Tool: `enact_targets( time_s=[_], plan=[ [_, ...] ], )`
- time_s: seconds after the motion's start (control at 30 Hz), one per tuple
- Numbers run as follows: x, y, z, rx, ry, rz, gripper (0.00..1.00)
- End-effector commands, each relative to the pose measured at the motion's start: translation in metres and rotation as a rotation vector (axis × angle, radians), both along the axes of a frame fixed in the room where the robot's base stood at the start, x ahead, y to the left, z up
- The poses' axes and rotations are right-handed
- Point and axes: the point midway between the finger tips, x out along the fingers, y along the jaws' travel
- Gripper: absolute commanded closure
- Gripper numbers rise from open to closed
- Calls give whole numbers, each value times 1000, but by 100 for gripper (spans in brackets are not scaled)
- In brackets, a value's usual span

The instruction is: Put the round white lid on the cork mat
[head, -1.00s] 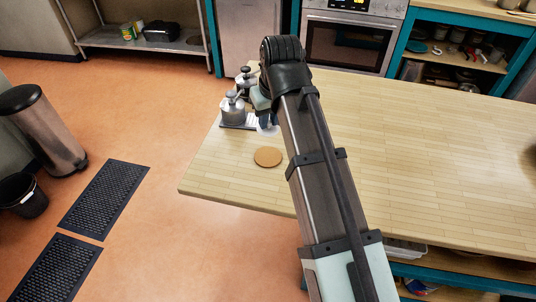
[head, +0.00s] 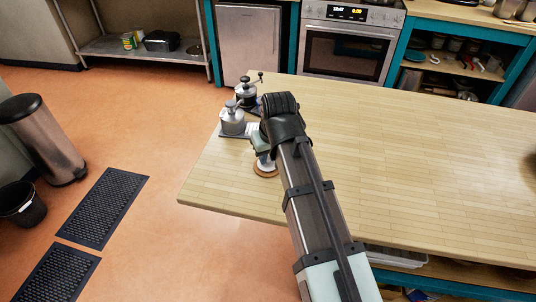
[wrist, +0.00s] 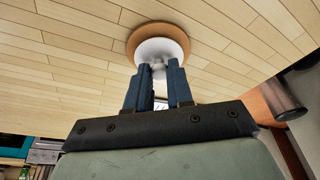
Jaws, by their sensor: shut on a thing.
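The round white lid (wrist: 158,48) is in my gripper (wrist: 158,68), which is shut on the lid's small knob in the wrist view. The lid lies over the round cork mat (wrist: 131,45), whose brown rim shows around it. I cannot tell if the lid touches the mat or is slightly above it. My arm hides most of both there.
Two metal canister-like devices with knobs stand near the table's far left corner, one silver (head: 232,122) and one darker (head: 246,93). The wooden table (head: 420,165) is clear to the right of my arm. Its front left edge is close to the mat.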

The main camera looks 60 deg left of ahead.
Motion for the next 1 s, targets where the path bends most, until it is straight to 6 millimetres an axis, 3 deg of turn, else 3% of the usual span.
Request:
enact_targets(
  time_s=[0.4,0.43,0.67,1.0],
  plan=[
    [0,0,-4,0,0,0,100],
    [0,0,-4,1,0,0,77],
    [0,0,-4,1,0,0,55],
    [0,0,-1,1,0,0,53]
  ],
)
